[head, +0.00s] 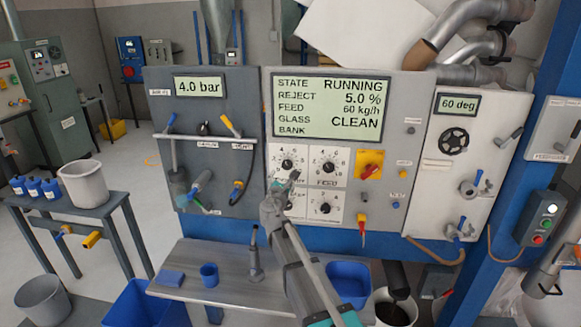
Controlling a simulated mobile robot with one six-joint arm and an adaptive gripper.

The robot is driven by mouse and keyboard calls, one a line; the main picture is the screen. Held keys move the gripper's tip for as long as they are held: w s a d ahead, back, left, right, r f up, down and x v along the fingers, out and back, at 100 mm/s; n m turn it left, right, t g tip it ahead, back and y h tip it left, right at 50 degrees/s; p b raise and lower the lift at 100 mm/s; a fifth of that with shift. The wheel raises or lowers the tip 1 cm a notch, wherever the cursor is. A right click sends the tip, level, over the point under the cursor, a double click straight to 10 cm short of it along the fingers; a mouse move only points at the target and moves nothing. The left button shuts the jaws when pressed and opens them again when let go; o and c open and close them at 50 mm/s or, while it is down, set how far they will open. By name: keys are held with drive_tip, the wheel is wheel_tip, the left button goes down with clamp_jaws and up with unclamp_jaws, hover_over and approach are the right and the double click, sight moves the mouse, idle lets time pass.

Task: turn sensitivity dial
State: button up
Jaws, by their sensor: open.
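A white panel of dials (309,152) sits below the large display (326,106) on the grey machine. The upper left dial (288,164), the upper right dial (328,167) and the lower right dial (325,208) show black knobs on marked scales. Their small labels are too small to read, so I cannot tell which is the sensitivity dial. My gripper (286,184) is open in front of the panel, just below the upper left dial. It partly hides the lower left dial. I cannot tell whether it touches a knob.
A yellow plate with a red switch (370,164) is right of the dials. A left panel (208,90) carries levers and handles. Open floor lies at left.

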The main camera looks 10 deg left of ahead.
sight(287, 166)
drive_tip(key=w, duration=0.9)
drive_tip(key=shift+w+d, duration=0.2)
drive_tip(key=shift+w, duration=0.15)
